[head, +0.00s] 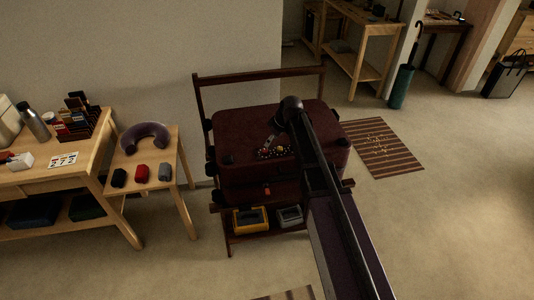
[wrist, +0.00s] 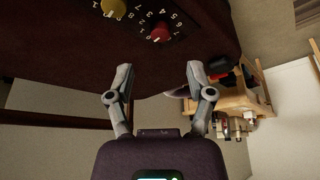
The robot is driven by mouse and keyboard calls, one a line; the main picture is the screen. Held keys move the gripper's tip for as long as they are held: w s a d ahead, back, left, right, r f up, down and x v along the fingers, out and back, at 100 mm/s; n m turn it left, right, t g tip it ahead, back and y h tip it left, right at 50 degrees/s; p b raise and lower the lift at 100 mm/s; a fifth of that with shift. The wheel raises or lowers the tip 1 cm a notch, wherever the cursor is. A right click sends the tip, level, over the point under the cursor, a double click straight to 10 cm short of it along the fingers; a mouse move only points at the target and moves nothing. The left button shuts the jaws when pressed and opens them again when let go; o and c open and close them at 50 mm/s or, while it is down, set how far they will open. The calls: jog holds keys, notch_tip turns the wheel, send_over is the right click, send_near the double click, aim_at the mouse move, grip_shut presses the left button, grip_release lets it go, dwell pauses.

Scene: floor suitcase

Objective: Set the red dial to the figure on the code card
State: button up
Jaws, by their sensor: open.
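The dark red suitcase (head: 240,130) lies on a wooden rack, and its surface fills the top of the wrist view (wrist: 60,45). The red dial (wrist: 160,33) sits on it beside a ring of white figures; I cannot tell which figure it points at. A yellow dial (wrist: 113,7) is to its left, cut by the picture's edge. My gripper (wrist: 159,70) is open and empty, its fingertips apart and below the red dial in the wrist view. In the head view my gripper (head: 272,141) is over the suitcase by the dials. A white card (head: 63,160) with coloured figures, too small to read surely, lies on the desk.
A small table (head: 152,180) left of the rack holds a neck pillow (head: 146,137) and several small pouches. A yellow case (head: 250,219) and a grey case (head: 290,216) sit on the rack's lower shelf. A striped mat (head: 382,148) lies on open floor at right.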

aim_at(265, 150)
jog(key=shift+b+x, duration=2.85)
jog(key=shift+x, duration=0.55)
grip_shut()
jog(key=shift+d, duration=0.2)
jog(key=shift+a, duration=0.2)
